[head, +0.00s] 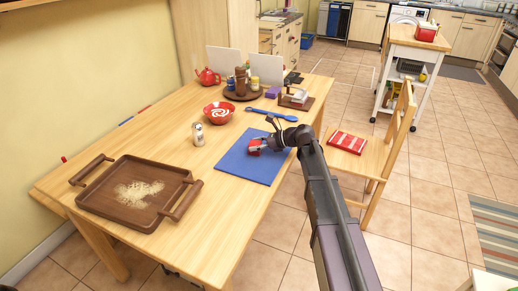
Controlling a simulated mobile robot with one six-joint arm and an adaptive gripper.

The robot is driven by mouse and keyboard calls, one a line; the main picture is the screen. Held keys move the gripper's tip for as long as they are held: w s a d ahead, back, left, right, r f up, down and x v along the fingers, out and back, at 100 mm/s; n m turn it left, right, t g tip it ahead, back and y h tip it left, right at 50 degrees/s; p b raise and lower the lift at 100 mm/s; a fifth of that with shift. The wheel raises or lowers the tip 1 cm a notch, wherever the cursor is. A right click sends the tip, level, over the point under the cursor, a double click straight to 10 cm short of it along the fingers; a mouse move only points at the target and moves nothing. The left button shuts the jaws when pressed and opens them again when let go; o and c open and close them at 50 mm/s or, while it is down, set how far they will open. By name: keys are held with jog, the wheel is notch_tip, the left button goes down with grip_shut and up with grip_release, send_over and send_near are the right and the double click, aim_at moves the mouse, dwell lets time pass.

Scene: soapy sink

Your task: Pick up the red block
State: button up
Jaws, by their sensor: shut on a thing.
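The red block (255,146) is over the blue mat (237,165) on the wooden table. My gripper (264,144) reaches in from the right and is shut on the red block. The gripper's dark fingers and part of my arm hide some of the block. I cannot tell whether the block touches the mat or is held just above it.
A brown tray (119,210) with pale crumbs lies at the table's front left. A can (198,134), a red bowl (217,113) and a blue wrench-like tool (270,115) are beyond the mat. A wooden chair (376,165) with a red cloth (347,142) stands right of the table.

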aim_at(256, 143)
jog(key=shift+r, duration=0.15)
notch_tip(256, 143, up, 3)
jog(key=p, duration=0.3)
jog(key=w+d, duration=0.1)
jog(key=w, duration=0.4)
jog(key=w+d+r+p, duration=0.1)
jog(key=w+d, duration=0.1)
jog(key=w, duration=0.3)
jog(key=w+d+p, duration=0.1)
jog(key=w+d, duration=0.1)
jog(key=w, duration=0.3)
jog(key=shift+d+r, duration=0.2)
jog(key=shift+r, duration=0.1)
jog(key=shift+w, duration=0.15)
dwell(0.3)
